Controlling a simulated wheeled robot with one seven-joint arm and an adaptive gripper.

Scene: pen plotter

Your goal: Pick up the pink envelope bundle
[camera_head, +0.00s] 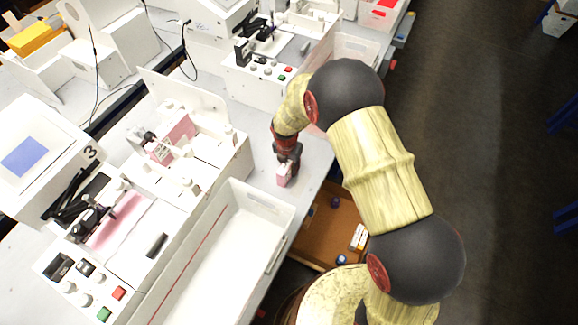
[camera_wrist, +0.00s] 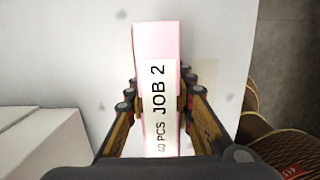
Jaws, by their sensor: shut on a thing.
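The pink envelope bundle (camera_wrist: 155,42) stands between the fingers of my gripper (camera_wrist: 158,105) in the wrist view, with a white label reading "JOB 2" and partly readable "PCS" text. The dark, jointed fingers are shut on its two sides. In the head view, my gripper (camera_head: 287,160) points down over the table, and the small pink and white bundle (camera_head: 284,174) shows below it. I cannot tell whether the bundle touches the table. Its lower part is hidden in the wrist view.
A long white tray (camera_head: 282,212) lies left of and nearer than my gripper. A plotter machine (camera_head: 120,262) with pink sheets and buttons stands on the left. Another machine (camera_head: 262,86) is behind. A brown bin (camera_head: 322,243) sits below the table edge. Bare table surrounds the bundle.

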